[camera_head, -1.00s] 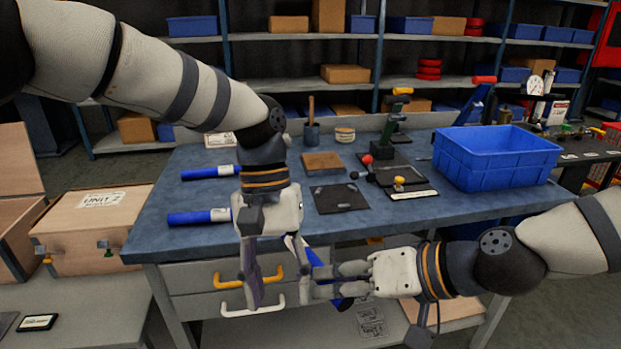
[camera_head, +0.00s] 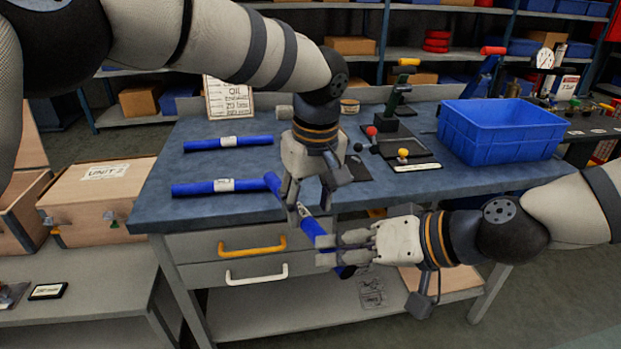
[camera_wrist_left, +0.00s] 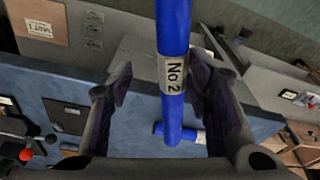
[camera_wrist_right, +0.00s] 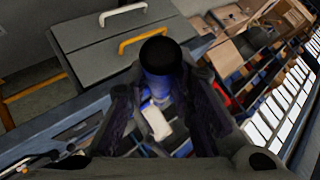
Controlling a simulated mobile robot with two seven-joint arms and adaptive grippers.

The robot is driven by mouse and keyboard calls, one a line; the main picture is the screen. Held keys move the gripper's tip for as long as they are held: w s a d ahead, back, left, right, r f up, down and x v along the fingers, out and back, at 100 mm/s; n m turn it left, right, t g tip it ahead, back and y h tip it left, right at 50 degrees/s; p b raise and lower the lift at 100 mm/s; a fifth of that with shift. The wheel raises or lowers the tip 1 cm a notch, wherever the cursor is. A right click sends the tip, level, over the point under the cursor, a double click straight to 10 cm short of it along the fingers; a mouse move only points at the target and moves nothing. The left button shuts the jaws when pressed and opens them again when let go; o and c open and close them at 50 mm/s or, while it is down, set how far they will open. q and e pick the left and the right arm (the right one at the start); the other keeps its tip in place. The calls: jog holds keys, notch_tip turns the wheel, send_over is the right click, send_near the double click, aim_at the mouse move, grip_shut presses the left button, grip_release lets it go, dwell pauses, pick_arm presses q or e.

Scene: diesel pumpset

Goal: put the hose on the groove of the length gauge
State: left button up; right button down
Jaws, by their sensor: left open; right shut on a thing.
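A blue hose (camera_head: 312,228) with a white label is held tilted in front of the bench. The label reads "No 2" in the left wrist view (camera_wrist_left: 172,75). My right gripper (camera_head: 328,250) is shut on its lower part; the hose shows nearly end-on between those fingers in the right wrist view (camera_wrist_right: 160,65). My left gripper (camera_head: 310,208) is open at the upper part of the hose, which runs between its spread fingers in the left wrist view. I cannot tell which bench fixture is the length gauge; its groove is not clearly visible.
Two more blue hoses lie on the bench, one farther back (camera_head: 200,144) and one nearer (camera_head: 195,189). A blue crate (camera_head: 500,145) stands at the right. A fixture with a yellow knob (camera_head: 403,153) sits left of the crate. A wooden case (camera_head: 95,205) stands at the left.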

pick_arm(q)
jog(key=shift+f, duration=0.3)
jog(key=shift+c, duration=0.3)
grip_shut()
pick_arm(e)
jog(key=c, duration=1.3)
grip_release()
jog(key=shift+s, duration=0.1)
